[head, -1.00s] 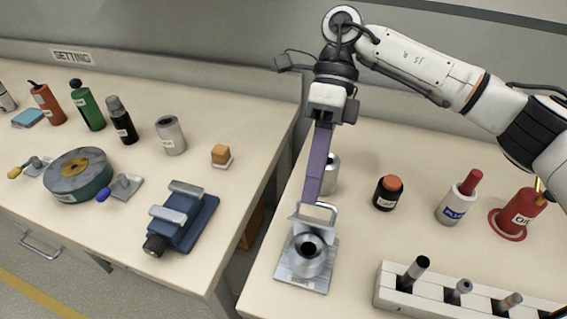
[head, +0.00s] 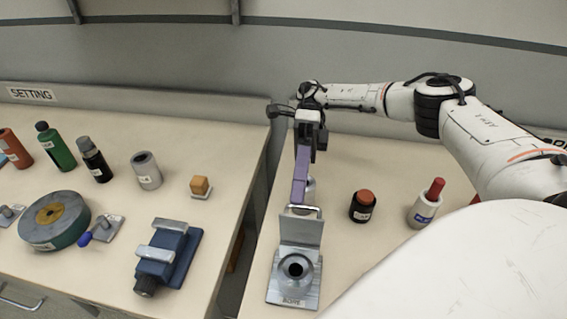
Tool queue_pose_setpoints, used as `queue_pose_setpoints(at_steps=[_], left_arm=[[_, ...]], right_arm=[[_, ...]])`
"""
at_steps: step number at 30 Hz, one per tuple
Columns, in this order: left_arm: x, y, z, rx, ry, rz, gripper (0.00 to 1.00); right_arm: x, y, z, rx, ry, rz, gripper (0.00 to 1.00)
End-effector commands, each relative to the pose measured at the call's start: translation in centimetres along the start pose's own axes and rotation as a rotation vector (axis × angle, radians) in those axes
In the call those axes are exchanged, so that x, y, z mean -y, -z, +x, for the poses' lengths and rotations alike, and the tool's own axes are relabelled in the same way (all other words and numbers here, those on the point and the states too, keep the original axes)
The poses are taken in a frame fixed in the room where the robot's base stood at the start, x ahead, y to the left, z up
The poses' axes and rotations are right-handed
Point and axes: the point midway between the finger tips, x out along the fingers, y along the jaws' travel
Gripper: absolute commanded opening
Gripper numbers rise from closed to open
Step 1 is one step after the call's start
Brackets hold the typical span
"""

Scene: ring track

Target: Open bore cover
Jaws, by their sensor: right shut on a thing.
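The bore block (head: 294,288) is a grey metal fixture near the front left of the right bench, with a round dark hole in its raised collar. Its cover (head: 301,229) is a flat grey plate standing nearly upright behind the hole, leaving the hole uncovered. A wire-like handle shows at the cover's top edge. My right gripper (head: 298,201) reaches down from above, its long purple fingers ending at this handle, and it is shut on the handle. The exact contact is small in the picture. My left gripper is out of view.
A metal cylinder (head: 310,187) stands just behind the fingers. A blue vise (head: 168,257) is on the left bench, across a gap. My white arm covers the lower right.

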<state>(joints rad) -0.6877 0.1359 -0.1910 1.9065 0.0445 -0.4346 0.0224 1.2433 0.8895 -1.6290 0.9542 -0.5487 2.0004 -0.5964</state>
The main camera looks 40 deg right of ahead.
Motion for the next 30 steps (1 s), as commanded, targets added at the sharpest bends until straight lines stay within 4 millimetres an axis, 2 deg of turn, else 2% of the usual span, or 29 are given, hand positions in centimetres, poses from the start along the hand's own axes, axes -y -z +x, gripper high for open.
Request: queue_pose_setpoints(at_steps=[5, 15, 16, 19, 30], left_arm=[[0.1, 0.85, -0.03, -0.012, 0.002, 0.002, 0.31], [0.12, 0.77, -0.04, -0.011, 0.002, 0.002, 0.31], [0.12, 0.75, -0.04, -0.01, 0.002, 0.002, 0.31], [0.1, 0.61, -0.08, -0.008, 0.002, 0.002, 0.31], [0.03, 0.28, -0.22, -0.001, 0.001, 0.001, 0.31]], right_arm=[[0.22, 0.41, -0.17, 0.007, -0.012, 0.006, 0.0], [0.25, 0.38, -0.1, 0.003, -0.014, 0.005, 0.0], [0.25, 0.38, -0.09, 0.003, -0.014, 0.005, 0.11], [0.23, 0.38, -0.09, 0.002, -0.014, 0.005, 0.26], [-0.4, 0.33, -0.33, 0.004, -0.014, 0.001, 0.26]])
